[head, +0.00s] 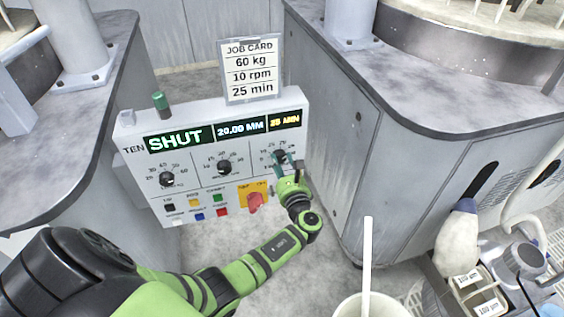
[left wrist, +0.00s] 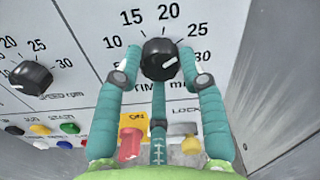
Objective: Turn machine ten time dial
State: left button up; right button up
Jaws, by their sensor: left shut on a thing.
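The machine ten panel (head: 188,190) is white, with a green SHUT display and a yellow display reading 25 MIN. Its time dial (left wrist: 158,58) is a black knob with numbers from 10 to 30 around it. Its white mark points right and slightly up in the left wrist view. My left gripper (head: 284,163) is at this dial, at the panel's right side, and largely hides it in the head view. In the left wrist view, its teal fingers (left wrist: 160,80) are closed around the dial from both sides and below. My right gripper is not in view.
A job card (head: 250,71) above the panel reads 60 kg, 10 rpm, 25 min. The speed dial (head: 224,167) and load-side dial (head: 167,179) sit to the left. Coloured buttons and a red switch (head: 255,202) lie below. Grey cabinets (head: 400,140) flank the panel.

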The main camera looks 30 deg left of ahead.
pick_arm(q)
jog(key=shift+d, duration=0.1)
dwell(0.3)
jog(key=o, duration=1.1)
jog(key=shift+w+f, duration=0.1)
jog(key=shift+o, duration=0.2)
jog(key=v, duration=1.2)
